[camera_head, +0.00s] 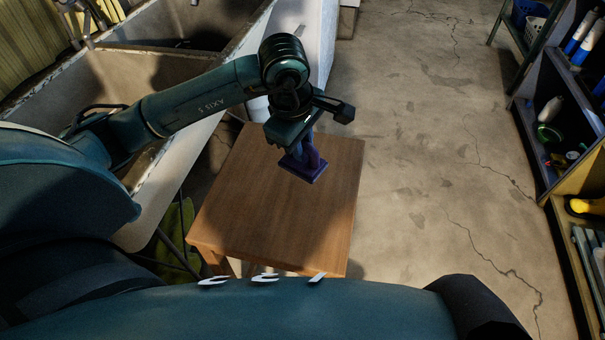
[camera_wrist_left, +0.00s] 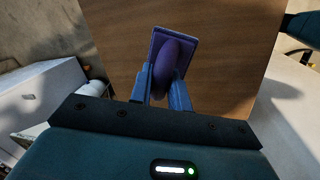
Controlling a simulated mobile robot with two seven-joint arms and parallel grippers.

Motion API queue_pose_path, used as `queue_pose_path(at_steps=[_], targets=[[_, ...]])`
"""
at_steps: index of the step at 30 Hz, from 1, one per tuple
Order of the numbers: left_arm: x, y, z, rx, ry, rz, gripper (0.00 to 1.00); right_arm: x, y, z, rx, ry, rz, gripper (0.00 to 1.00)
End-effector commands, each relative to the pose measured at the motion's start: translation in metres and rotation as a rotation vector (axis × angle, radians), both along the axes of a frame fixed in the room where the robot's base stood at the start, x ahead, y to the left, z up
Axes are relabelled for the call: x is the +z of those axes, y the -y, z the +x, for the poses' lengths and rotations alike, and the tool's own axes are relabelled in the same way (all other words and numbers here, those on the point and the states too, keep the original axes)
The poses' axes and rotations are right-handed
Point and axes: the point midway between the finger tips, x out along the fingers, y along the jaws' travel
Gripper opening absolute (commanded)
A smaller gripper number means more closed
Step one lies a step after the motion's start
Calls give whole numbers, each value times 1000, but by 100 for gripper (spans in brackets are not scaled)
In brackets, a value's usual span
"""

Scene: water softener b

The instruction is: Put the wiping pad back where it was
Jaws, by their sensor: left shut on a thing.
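The wiping pad (camera_head: 304,167) is a dark purple rectangular pad with a rounded handle. It is at the far part of the small wooden table (camera_head: 250,215). My left gripper (camera_head: 304,148) comes down from above and is shut on the pad's handle. In the left wrist view the pad (camera_wrist_left: 184,42) shows between the two blue fingers (camera_wrist_left: 166,88), with the wooden top behind it. I cannot tell whether the pad touches the table or hangs just above it. My right gripper is not in view.
A large stone sink (camera_head: 140,70) stands at the left behind my arm. A shelf (camera_head: 530,130) with bottles and tools stands at the right. The rest of the tabletop is bare. The concrete floor (camera_head: 420,150) between table and shelf is clear.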

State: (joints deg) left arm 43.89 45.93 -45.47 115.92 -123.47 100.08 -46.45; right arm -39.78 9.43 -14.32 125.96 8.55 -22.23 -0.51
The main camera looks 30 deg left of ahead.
Motion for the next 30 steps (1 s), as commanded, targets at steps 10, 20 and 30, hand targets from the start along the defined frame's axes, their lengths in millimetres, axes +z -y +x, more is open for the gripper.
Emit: queue_pose_path(at_steps=[10,20,30], targets=[[-40,0,-1,-2,-2,1,0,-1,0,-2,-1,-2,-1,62],[-67,0,0,-4,1,1,0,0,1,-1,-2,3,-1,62],[-70,0,0,-4,1,1,26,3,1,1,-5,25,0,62]])
